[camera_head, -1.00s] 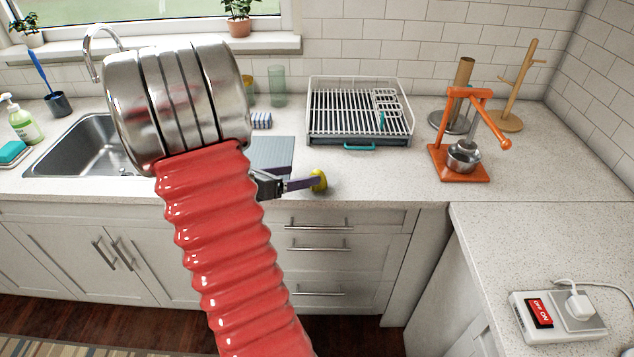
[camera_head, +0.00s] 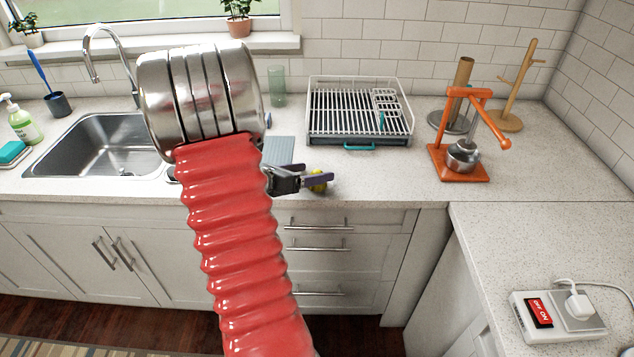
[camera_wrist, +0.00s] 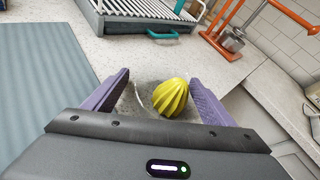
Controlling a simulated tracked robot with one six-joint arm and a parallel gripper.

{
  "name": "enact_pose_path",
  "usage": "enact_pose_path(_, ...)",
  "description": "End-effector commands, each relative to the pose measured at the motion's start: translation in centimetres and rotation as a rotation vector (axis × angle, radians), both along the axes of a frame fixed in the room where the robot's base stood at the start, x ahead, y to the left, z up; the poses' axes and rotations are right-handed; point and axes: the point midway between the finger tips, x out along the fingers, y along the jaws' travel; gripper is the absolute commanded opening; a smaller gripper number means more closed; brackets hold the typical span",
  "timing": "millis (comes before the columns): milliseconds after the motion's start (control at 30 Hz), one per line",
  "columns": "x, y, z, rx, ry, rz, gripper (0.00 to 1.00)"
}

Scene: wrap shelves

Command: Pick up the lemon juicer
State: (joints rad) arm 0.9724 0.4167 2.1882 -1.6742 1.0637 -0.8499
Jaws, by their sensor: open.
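The lemon juicer is a small yellow ribbed cone (camera_wrist: 172,98) near the front edge of the counter. In the wrist view it lies between my two purple fingers, closer to the right finger, with gaps on both sides. In the head view the juicer (camera_head: 319,187) shows only in part, behind and below a finger. My gripper (camera_head: 317,175) is open around it, just above the counter top. Whether a finger touches it, I cannot tell.
A white dish rack (camera_head: 358,112) stands behind the gripper. An orange lever press (camera_head: 459,160) stands to the right, before a paper towel holder. A blue-grey mat (camera_wrist: 45,85) lies at the left. The counter between juicer and press is clear.

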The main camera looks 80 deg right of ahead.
Motion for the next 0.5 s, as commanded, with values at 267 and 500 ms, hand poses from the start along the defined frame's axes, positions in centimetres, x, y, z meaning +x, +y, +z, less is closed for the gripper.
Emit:
enact_pose_path(267,0.05,0.01,0.03,-0.001,0.000,0.001,0.78)
enact_pose_path(500,0.07,0.03,0.03,-0.001,0.000,0.001,0.74)
